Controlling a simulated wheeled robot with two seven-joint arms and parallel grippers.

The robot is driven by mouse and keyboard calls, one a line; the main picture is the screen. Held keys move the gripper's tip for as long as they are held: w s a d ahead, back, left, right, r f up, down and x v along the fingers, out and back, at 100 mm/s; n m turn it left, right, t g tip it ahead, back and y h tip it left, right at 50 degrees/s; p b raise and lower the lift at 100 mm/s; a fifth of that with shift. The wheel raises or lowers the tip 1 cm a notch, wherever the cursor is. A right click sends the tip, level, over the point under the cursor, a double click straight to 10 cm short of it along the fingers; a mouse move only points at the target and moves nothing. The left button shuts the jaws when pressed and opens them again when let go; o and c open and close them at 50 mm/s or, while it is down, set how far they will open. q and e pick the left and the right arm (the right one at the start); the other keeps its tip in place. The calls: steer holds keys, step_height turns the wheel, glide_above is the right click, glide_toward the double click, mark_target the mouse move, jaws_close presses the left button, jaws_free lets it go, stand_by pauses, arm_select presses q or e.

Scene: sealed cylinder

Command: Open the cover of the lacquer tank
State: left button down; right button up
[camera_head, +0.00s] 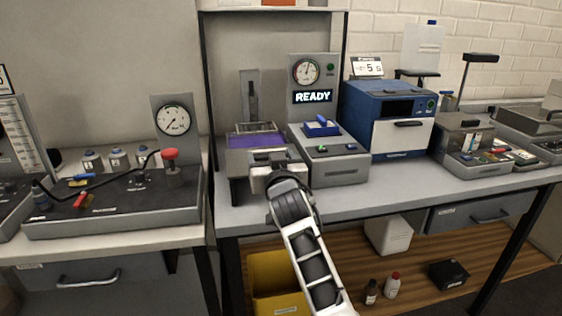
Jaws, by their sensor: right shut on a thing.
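The lacquer tank (239,190) is a dark grey box on the middle bench, left of the READY panel. A strip of purple lacquer (256,139) shows open at its back. A flat grey plate, which looks like the cover (250,157), lies over the front part of the tank. My right gripper (279,180) is at the front edge of this plate, shut on what looks like the cover's handle. The gripper hides the handle and its fingertips are hard to make out. My left gripper is not in view.
A grey unit (340,170) with a READY display (313,97) and blue switch stands right of the tank. A blue oven (390,117) is further right. A control panel (115,205) with a red-knobbed lever is at left. The bench front is clear.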

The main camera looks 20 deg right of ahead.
steer(key=o, duration=1.4)
